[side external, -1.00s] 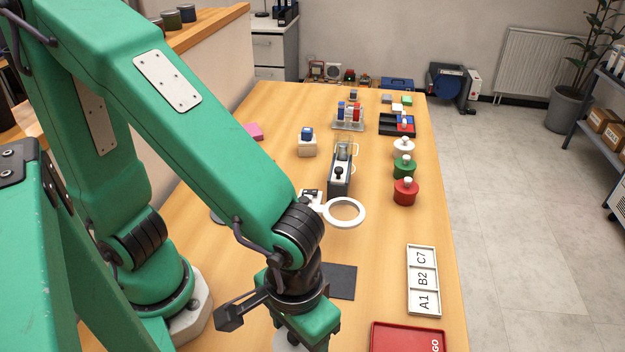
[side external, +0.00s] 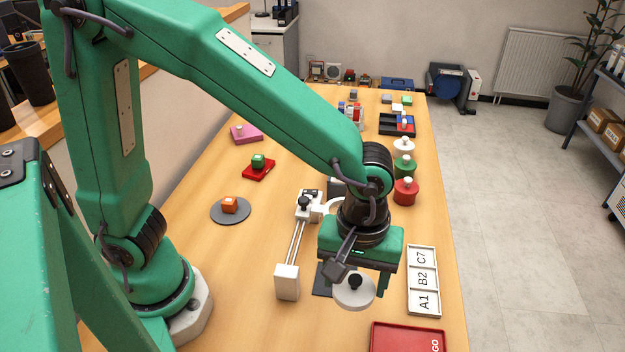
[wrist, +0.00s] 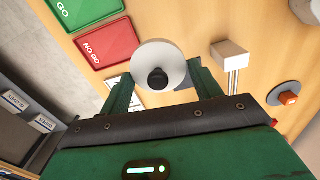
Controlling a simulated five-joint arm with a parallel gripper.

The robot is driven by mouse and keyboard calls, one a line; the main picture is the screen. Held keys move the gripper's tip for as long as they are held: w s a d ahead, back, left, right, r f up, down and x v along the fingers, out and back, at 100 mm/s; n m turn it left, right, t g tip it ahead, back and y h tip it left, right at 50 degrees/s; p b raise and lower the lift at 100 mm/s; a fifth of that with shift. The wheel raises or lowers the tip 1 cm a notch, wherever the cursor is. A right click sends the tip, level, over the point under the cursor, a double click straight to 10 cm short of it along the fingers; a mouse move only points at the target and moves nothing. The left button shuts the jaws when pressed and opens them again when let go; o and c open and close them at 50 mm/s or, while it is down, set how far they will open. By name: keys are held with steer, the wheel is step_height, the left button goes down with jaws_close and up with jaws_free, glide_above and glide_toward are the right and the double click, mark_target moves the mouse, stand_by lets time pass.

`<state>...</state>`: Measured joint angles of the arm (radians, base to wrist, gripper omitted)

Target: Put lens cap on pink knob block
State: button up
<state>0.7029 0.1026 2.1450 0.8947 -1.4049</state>
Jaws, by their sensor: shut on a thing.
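The lens cap (side external: 354,292) is a white disc with a black knob on top. My gripper (side external: 356,282) is shut on it and holds it above the near right part of the table. In the wrist view the cap (wrist: 172,52) sits between the two green fingers of my gripper (wrist: 158,80).
A white-ended rail stand (side external: 287,283) is left of the cap. A labelled tray (side external: 437,283) and a red tray (side external: 400,338) lie to the right. A grey disc with an orange knob (side external: 229,205) and a red plate with a green knob (side external: 258,163) stand on the left.

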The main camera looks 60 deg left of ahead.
steer(key=w+a+r+n, duration=0.3)
steer(key=w+a+n, duration=1.2)
steer(key=w+a, duration=0.75)
steer(key=n, duration=1.3)
glide_above(240, 126)
step_height(240, 126, down, 6)
steer(key=shift+f, duration=0.15)
steer(key=shift+f, duration=1.9)
